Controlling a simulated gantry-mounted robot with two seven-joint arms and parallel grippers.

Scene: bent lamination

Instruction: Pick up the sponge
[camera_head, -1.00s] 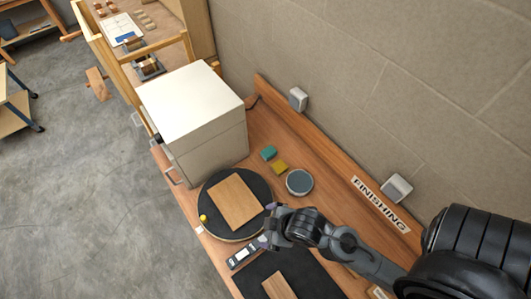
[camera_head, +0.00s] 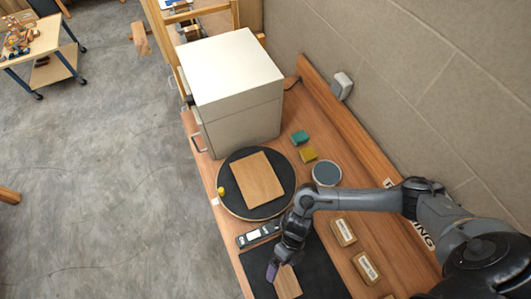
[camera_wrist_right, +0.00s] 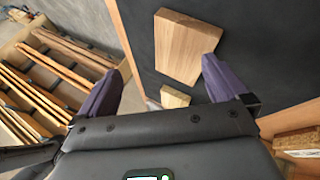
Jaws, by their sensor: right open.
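Two small sponge-like blocks lie on the wooden bench, a teal one (camera_head: 299,138) and a yellow one (camera_head: 308,154); I cannot tell which one is the sponge. They sit between the white cabinet and a round grey-topped container. My right gripper (camera_head: 272,271) is over the front part of the black mat, well apart from both blocks. In the right wrist view its purple fingers (camera_wrist_right: 160,70) are spread with nothing held between them, above the mat. Neither block shows in that view. My left gripper is not in view.
A wooden board (camera_head: 258,180) lies on a round black turntable (camera_head: 232,204). The white cabinet (camera_head: 230,75) stands behind it. The round container (camera_head: 326,173), a handheld device (camera_head: 258,234) and two labelled brown blocks (camera_head: 344,232) surround my right arm. A wood piece (camera_head: 288,284) lies on the mat (camera_head: 318,270).

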